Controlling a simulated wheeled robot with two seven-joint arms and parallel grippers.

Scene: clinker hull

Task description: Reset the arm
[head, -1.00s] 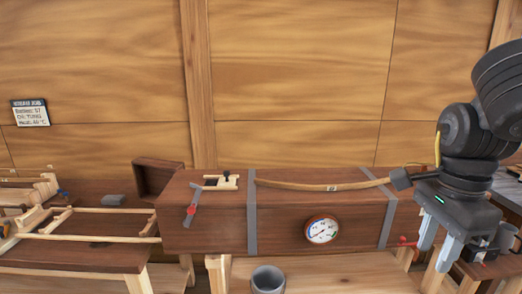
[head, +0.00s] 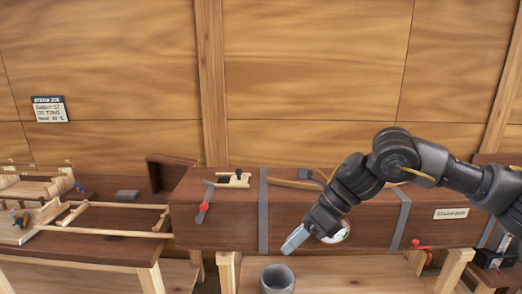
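My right arm comes in from the right in the head view. Its gripper (head: 297,238) hangs in front of the long brown steam box (head: 350,228), pointing down and left. The fingers show nearly edge-on, so I cannot tell whether they are open or shut. I see nothing held in them. The arm covers most of the round dial (head: 341,234) on the box front and much of the curved wooden strip (head: 292,183) on top of the box. My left gripper is not in view.
A red-handled lever (head: 203,207) sits on the box's left front. A wooden frame (head: 110,222) lies on the table at left. A small sign (head: 49,109) hangs on the wall.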

